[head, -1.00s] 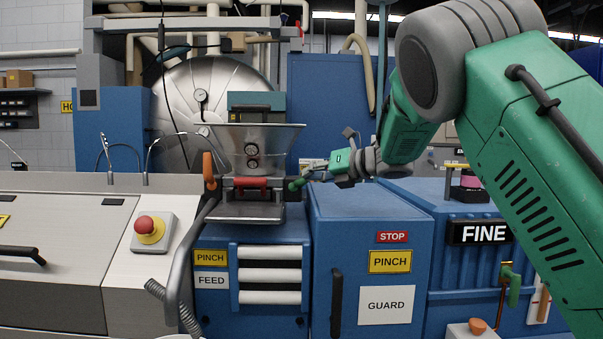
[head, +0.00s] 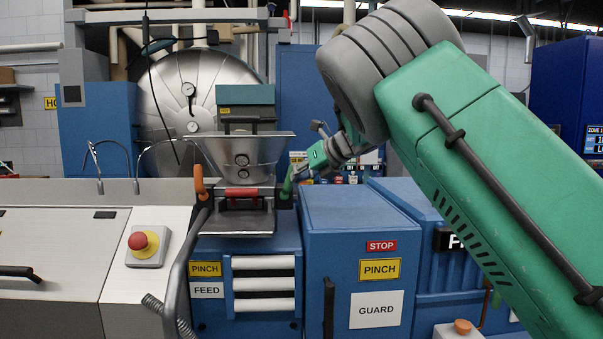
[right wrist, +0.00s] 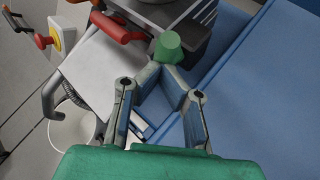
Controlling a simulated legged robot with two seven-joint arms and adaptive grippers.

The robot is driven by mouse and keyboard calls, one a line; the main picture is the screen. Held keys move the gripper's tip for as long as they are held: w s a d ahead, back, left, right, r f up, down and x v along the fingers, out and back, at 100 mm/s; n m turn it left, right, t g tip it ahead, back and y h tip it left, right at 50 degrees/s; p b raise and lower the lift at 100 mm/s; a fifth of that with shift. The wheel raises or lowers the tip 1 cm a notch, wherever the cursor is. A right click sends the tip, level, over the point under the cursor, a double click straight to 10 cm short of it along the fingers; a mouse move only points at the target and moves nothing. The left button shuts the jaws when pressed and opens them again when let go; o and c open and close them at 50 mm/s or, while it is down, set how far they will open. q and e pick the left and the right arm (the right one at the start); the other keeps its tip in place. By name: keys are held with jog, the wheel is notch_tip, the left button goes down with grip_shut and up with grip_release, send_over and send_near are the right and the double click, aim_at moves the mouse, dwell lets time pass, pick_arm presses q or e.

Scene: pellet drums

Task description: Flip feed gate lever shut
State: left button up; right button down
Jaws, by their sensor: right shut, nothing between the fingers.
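The steel feed hopper (head: 241,150) stands on the blue FEED cabinet. On its base are an orange handle (head: 200,185) at the left, a red handle (head: 243,192) in front and a green handle (head: 287,187) at the right; no label shows which is the feed gate lever. The green handle looks steeply raised. My right gripper (head: 300,171) is right beside it. In the right wrist view the shut, empty fingers (right wrist: 157,72) meet just below the green knob (right wrist: 168,46); whether they touch it I cannot tell. My left gripper is out of view.
The blue GUARD cabinet (head: 352,215) stands right of the hopper, under my right arm. A red and yellow stop button (head: 145,242) is on the pale panel at left. A grey curved pipe (head: 172,285) runs in front of the FEED cabinet.

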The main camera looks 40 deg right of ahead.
jog(key=shift+w+a+r, duration=0.2)
jog(key=shift+w+a, duration=0.15)
jog(key=shift+a, duration=0.1)
jog(key=shift+w+a+r, duration=0.1)
jog(key=shift+w+a, duration=0.05)
jog(key=shift+a, duration=0.15)
jog(key=shift+r+p, duration=0.1)
jog(key=shift+p, duration=0.25)
